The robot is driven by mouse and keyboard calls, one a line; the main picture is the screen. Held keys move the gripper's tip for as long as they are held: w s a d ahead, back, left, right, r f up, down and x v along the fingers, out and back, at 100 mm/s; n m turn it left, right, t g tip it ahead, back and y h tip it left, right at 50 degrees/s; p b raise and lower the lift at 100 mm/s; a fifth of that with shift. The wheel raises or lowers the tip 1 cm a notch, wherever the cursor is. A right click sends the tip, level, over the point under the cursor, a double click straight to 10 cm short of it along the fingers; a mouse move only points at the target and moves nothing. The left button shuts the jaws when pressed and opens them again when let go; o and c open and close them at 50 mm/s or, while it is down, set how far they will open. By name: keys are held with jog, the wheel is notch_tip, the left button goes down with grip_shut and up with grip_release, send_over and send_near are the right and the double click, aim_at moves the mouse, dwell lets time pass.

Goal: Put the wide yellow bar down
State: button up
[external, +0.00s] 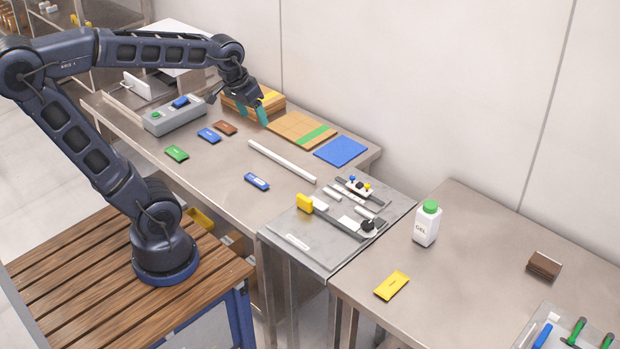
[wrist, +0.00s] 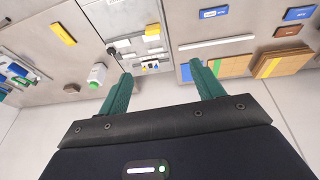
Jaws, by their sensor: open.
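A flat yellow bar (external: 391,285) lies on the right-hand table, apart from other things; it also shows at the upper left of the wrist view (wrist: 63,33). A smaller yellow block (external: 304,203) sits on the grey plate of the middle stand. A yellow patch (external: 271,96) shows on top of the wooden stack (external: 240,108); I cannot tell whether it is a bar or a marking. My gripper (external: 253,112) is at the wooden stack, far from the yellow bar on the right table. Its teal fingers are apart, with nothing between them in the wrist view (wrist: 160,70).
A wooden board with a green strip (external: 290,126) and a blue square (external: 341,151) lie beside the stack. A grey box (external: 174,117), small coloured bars and a white rod (external: 282,161) lie nearby. A white GEL bottle (external: 426,226) stands on the right table, which has free room.

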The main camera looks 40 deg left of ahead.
jog(key=s+a+t, duration=0.1)
jog(key=s+a, duration=0.5)
jog(key=s, duration=0.2)
jog(key=shift+a+y, duration=0.15)
jog(key=shift+y, duration=0.25)
jog(key=shift+f, duration=0.1)
dwell(0.6)
